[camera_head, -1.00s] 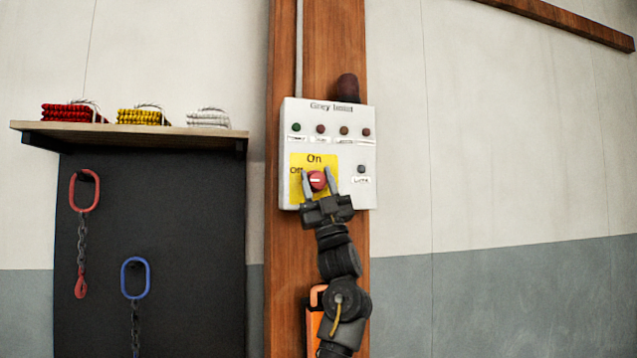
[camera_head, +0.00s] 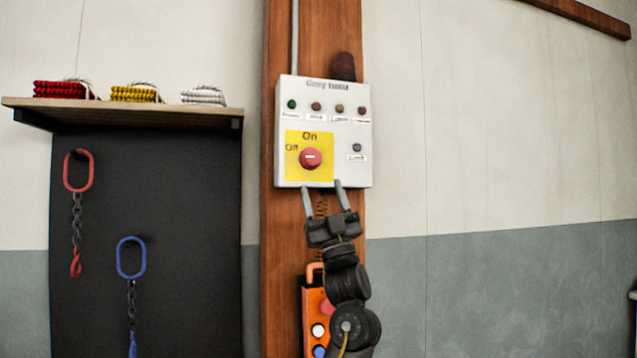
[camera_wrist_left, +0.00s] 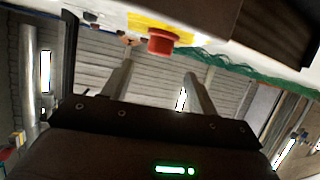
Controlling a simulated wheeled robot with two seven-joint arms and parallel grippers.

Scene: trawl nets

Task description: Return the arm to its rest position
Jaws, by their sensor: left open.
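My left gripper (camera_head: 323,197) is open and empty, just below the control box (camera_head: 330,180) on the wooden post. Its two fingers point up and stand apart. The red knob (camera_head: 310,158) sits on the yellow plate of the box, above and to the left of the fingertips, clear of them. The white mark on the knob lies level, pointing toward the "Off" label. In the left wrist view the red knob (camera_wrist_left: 162,42) shows beyond the open fingers (camera_wrist_left: 155,80), with nothing between them. My right gripper is in neither view.
An orange pendant (camera_head: 314,325) with several buttons hangs on the post (camera_head: 283,220) behind my forearm. A shelf (camera_head: 120,107) with red, yellow and white rope bundles is at left. Red (camera_head: 76,171) and blue (camera_head: 131,258) lifting rings with chains hang below it.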

